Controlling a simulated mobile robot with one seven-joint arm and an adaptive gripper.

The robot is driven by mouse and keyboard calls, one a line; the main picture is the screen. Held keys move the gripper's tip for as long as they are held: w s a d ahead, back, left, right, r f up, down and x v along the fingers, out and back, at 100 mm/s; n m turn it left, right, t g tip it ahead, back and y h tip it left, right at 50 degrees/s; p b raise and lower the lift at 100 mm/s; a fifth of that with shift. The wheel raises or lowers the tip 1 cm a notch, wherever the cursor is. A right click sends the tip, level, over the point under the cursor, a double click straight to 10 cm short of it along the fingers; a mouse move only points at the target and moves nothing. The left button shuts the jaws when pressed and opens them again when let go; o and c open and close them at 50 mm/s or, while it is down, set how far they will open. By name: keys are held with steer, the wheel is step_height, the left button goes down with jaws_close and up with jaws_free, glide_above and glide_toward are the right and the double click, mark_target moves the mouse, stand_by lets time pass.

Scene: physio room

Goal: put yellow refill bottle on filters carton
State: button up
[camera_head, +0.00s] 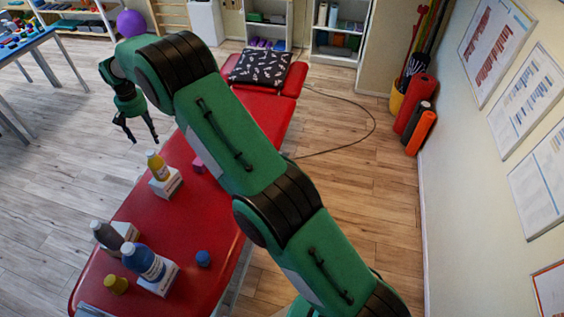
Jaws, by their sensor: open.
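The yellow refill bottle (156,167), with a white label, stands upright on a small white carton (168,186) on the red treatment table. The carton's print is too small to read, so I cannot tell if it is the filters carton. My gripper (143,138) is open and empty, fingers pointing down. In the picture it is above and slightly left of the bottle, apart from it. A blue bottle (143,261) stands on or against another white carton (160,282). A grey bottle (107,235) is by a third white carton (126,231).
The red table (150,213) also holds a blue block (203,258), a small yellow item (116,285) and a pink block (197,166) partly behind my arm. A patterned cushion (260,68) lies at its far end. Wooden floor left of the table is clear.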

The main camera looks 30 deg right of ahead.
steer(key=s+d+r+t, duration=0.1)
steer(key=s+d+r, duration=0.35)
steer(key=r, duration=0.45)
steer(key=s+d+r, duration=0.4)
steer(key=s+r, duration=0.1)
steer(key=r, duration=0.5)
steer(key=s+d+r+t, duration=0.1)
steer(key=s+d+r, duration=0.3)
steer(key=s+r, duration=0.3)
steer(key=s+d+r+t, duration=0.1)
steer(key=s+d+r, duration=0.3)
steer(key=s, duration=0.4)
steer(key=s+d+r+t, duration=0.1)
steer(key=s+d+r, duration=0.15)
steer(key=s, duration=0.75)
steer(key=s+d+r, duration=0.2)
steer(key=s+d, duration=0.2)
steer(key=s, duration=0.5)
steer(key=s+d+f, duration=0.1)
steer(key=s+f, duration=0.2)
steer(key=s, duration=0.5)
steer(key=s+d+f+t, duration=0.1)
steer(key=s+d+f, duration=0.1)
steer(key=s, duration=0.7)
steer(key=shift+d+f, duration=0.3)
steer(key=shift+f, duration=0.1)
